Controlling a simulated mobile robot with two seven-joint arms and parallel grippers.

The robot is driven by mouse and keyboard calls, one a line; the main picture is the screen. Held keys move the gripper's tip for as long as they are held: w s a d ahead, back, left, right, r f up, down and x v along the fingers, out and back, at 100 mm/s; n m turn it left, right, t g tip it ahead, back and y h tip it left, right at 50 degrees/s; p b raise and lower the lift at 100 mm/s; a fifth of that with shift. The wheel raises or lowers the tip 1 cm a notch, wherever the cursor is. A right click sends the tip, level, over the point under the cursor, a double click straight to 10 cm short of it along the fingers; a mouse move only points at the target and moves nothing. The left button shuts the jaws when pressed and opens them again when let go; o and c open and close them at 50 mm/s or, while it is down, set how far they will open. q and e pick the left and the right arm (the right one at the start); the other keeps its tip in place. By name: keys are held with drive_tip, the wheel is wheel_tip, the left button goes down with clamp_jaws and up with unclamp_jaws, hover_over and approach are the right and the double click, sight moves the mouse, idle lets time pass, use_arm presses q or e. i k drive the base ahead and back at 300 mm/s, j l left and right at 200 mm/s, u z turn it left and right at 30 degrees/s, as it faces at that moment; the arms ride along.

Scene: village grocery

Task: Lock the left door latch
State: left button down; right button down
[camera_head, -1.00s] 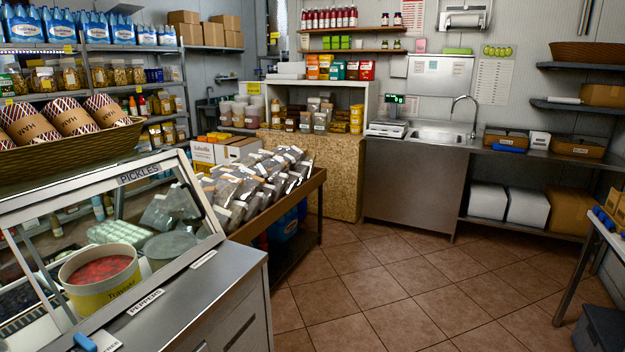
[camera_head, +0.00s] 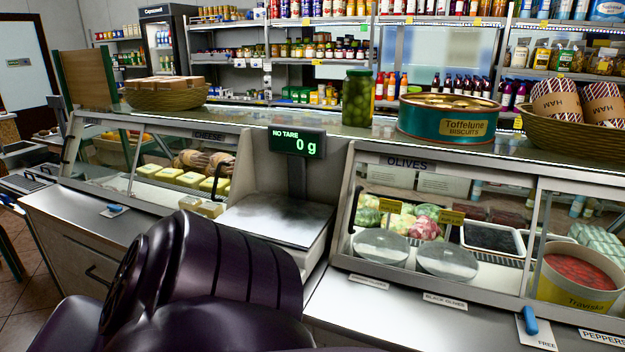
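Two small blue levers on white plates sit on the steel counter before the glass display cases and look like door latches. The left blue lever (camera_head: 115,208) is in front of the left case (camera_head: 118,185); its label is too small to read. The right blue lever (camera_head: 530,320) points away from me, towards the right case (camera_head: 345,225), and its plate reads FREE. Neither of my grippers is in view. A dark purple arm part of mine fills the lower middle and hides some of the counter between the levers.
A scale (camera_head: 275,218) reading 0 g stands between the cases. A jar of olives (camera_head: 357,97), a biscuit tin (camera_head: 448,118) and baskets (camera_head: 165,97) stand on the upper ledge. Stocked shelves line the back. Floor shows at far left.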

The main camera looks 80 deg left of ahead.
sight(112, 208)
drive_tip(key=u, duration=3.75)
drive_tip(key=i+j+z, duration=0.1)
drive_tip(key=z, duration=0.65)
drive_tip(key=i+j+z, duration=0.15)
drive_tip(key=j+z, duration=0.2)
drive_tip(key=i+j+z, duration=0.15)
drive_tip(key=j+z, duration=0.15)
drive_tip(key=i+j+z, duration=0.1)
drive_tip(key=j+z, duration=0.2)
drive_tip(key=j, duration=0.65)
drive_tip(key=i+j, duration=0.1)
drive_tip(key=j, duration=0.8)
drive_tip(key=i+j+z, duration=0.1)
drive_tip(key=j, duration=0.8)
